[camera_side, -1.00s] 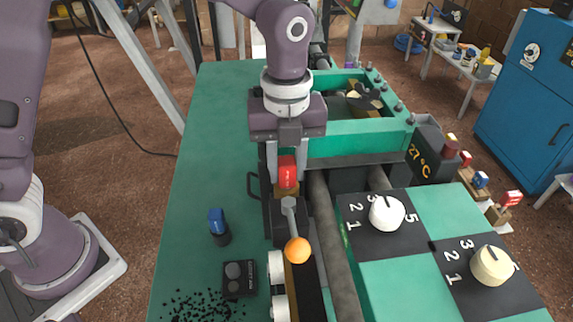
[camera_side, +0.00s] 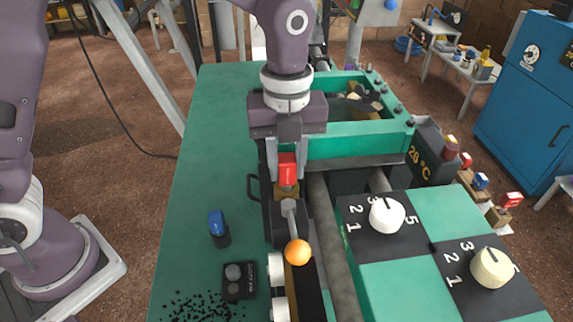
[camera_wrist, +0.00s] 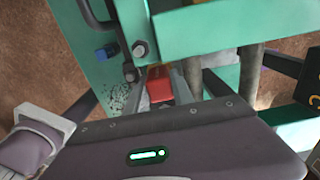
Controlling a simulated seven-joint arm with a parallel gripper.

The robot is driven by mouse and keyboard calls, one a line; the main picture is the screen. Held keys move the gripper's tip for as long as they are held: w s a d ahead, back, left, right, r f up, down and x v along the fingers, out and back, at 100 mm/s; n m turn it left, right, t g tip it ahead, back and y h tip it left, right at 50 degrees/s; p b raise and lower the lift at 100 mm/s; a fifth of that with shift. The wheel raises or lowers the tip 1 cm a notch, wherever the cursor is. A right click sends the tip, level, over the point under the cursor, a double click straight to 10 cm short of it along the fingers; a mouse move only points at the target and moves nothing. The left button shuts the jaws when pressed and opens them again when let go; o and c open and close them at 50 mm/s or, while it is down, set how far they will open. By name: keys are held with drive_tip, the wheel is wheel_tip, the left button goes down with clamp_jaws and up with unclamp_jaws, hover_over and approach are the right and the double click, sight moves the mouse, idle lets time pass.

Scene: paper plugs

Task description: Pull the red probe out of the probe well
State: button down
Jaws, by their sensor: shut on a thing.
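The red probe (camera_side: 287,168) has a red block top and a brass-coloured part under it. My gripper (camera_side: 287,152) is shut on the red top from above, one finger on each side. In the wrist view the red top (camera_wrist: 158,86) shows between my fingers. The probe stands upright above the dark housing (camera_side: 269,214) beside the lever. Its lower end and the well's opening are hidden, so I cannot tell how deep it sits. The display (camera_side: 418,160) on the dark box reads 20 °C.
A lever with an orange ball (camera_side: 297,252) stands just in front of the probe. A green tank (camera_side: 352,138) is close behind to the right. A blue-topped plug (camera_side: 217,222) stands on the green table at left. Two white dials (camera_side: 387,214) are at right.

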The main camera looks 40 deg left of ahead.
drive_tip(key=shift+r, duration=0.2)
drive_tip(key=shift+r, duration=1.95)
drive_tip(key=shift+r, duration=1.55)
